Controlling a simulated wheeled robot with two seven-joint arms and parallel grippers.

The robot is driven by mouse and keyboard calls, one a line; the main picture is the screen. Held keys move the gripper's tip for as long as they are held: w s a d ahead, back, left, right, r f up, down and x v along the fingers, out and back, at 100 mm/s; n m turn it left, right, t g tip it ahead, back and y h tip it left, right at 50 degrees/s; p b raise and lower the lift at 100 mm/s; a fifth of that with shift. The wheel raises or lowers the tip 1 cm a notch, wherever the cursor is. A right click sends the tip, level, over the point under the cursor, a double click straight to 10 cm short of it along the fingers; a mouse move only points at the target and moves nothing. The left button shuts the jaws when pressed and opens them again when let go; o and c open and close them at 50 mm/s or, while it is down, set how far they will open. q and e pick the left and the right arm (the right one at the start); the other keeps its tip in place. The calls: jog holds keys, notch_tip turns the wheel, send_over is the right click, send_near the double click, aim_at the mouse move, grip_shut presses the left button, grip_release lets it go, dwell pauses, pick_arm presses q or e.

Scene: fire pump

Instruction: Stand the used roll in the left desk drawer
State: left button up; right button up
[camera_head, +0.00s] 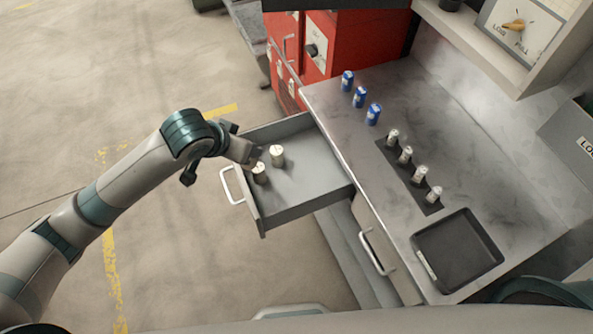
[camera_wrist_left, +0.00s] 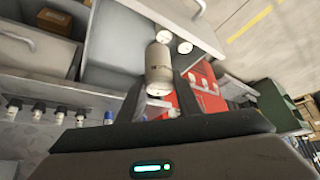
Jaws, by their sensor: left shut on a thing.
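My left gripper (camera_head: 247,157) is over the far left part of the open, grey left desk drawer (camera_head: 312,187). In the left wrist view it is shut on a pale cylindrical roll (camera_wrist_left: 159,66), its fingers on either side of the roll's near end. Two pale rolls show in the drawer in the head view, one farther back (camera_head: 277,156) and one close to the gripper (camera_head: 260,174). Two pale round ends (camera_wrist_left: 185,47) also show beyond the held roll in the wrist view. Whether the held roll touches the drawer floor I cannot tell. My right gripper is out of view.
The counter holds several blue cans (camera_head: 360,97), a dark strip with several pale rolls (camera_head: 406,155) and a black tray (camera_head: 458,250). A red cabinet (camera_head: 340,50) stands behind the drawer. The drawer's handle (camera_head: 231,186) faces left. The drawer's right part is empty.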

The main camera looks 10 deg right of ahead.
pick_arm(q)
jog(key=s+d+f+m+g+h, duration=0.1)
jog(key=s+d+f+m, duration=0.2)
jog(key=d+f, duration=0.4)
jog(key=shift+s+f+h, duration=0.25)
jog(key=shift+f+h, duration=0.05)
jog(key=shift+f, duration=0.2)
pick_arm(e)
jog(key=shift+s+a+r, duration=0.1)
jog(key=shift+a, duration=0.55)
pick_arm(q)
notch_tip(320, 180, down, 6)
jog(key=shift+r+p, duration=0.1)
jog(key=shift+p, duration=0.45)
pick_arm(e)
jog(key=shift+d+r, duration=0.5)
